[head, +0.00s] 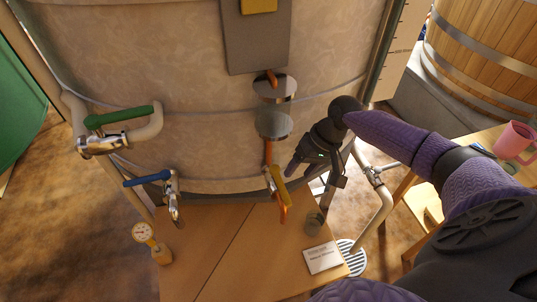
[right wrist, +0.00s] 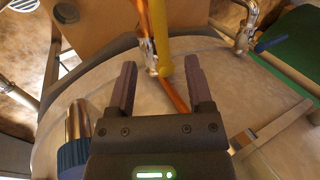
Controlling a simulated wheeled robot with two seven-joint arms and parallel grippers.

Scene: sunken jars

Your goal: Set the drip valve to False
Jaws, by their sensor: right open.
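A valve with a yellow lever (head: 281,186) sits on a thin copper pipe at the front of the big vat. No label naming it as the drip valve is readable. The lever hangs steeply, slightly tilted, beside the pipe. My right gripper (head: 308,182) is open just right of this lever in the head view. In the right wrist view, the yellow lever (right wrist: 163,52) shows between the lines of the two open fingers (right wrist: 160,66); whether it lies within their depth I cannot tell. My left gripper is out of view.
A blue-handled valve (head: 147,179) and a green-handled pipe valve (head: 118,116) are farther left on the vat (head: 190,60). A beige pipe (head: 384,205) stands right.

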